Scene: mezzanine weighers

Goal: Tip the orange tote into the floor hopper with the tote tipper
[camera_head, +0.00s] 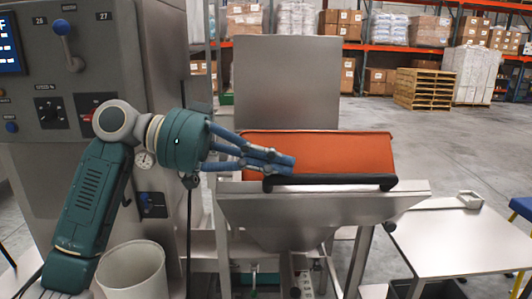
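The orange tote (350,153) sits in the steel tote tipper, its long side towards me and its rim slightly slanted. Its contents are hidden. A black bar handle (345,183) runs along the tipper's front edge, in front of the tote. Below it is a sloping steel hopper-shaped body (320,215). My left gripper (284,163) reaches in from the left, its blue fingers drawn close together at the tips. The tips are in front of the tote, at the handle's left end. Whether they grip the handle is unclear. My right gripper is out of view.
A grey control cabinet (75,85) with levers and knobs stands at left. A white bin (135,272) is below my arm. A steel table (455,240) stands at right, bearing a small pale object (471,199). A steel panel (287,82) rises behind the tote. Open floor lies beyond.

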